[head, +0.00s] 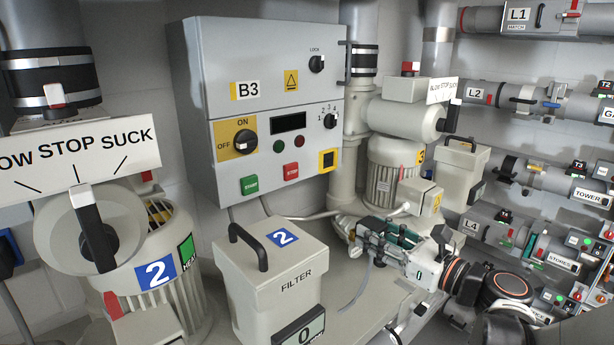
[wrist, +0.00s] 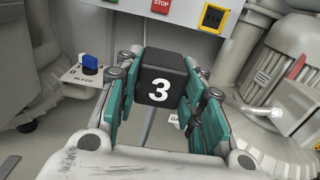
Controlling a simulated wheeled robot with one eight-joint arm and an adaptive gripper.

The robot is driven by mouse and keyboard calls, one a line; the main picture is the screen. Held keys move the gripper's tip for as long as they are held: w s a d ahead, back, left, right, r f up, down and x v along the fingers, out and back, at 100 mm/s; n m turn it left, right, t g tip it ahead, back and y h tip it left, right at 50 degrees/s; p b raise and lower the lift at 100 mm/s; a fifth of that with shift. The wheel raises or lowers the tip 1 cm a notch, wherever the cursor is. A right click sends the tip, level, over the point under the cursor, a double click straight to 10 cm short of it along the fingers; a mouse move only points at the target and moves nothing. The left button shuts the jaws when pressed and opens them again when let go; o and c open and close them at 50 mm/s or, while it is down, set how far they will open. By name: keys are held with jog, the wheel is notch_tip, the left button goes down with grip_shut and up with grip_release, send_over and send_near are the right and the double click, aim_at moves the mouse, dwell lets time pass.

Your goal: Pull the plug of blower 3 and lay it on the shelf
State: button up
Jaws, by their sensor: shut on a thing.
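My gripper (head: 374,240) is in front of blower 3 (head: 395,172) in the head view. In the wrist view its teal finger pads are shut on the plug (wrist: 160,80), a black block with a white 3 on its near face. A grey cable (head: 369,278) hangs below the gripper in the head view. The plug is hard to make out there behind the fingers. The yellow-framed socket (head: 328,159) is on the B3 box; it also shows in the wrist view (wrist: 214,17), apart from the plug. The pale shelf surface (head: 350,310) lies below the gripper.
The B3 control box (head: 262,105) hangs on the wall, upper left of my gripper. A filter box (head: 272,285) with a handle stands left. Blower 2 (head: 110,230) is at far left. Labelled pipes (head: 520,100) line the right wall. A blue knob (wrist: 90,62) shows in the wrist view.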

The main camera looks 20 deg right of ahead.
jog(key=b, duration=1.9)
send_over(365, 325)
jog(key=shift+a+f, duration=0.1)
jog(key=shift+f, duration=9.8)
jog(key=shift+f+b, duration=1.75)
jog(key=shift+f, duration=0.25)
jog(key=o, duration=1.4)
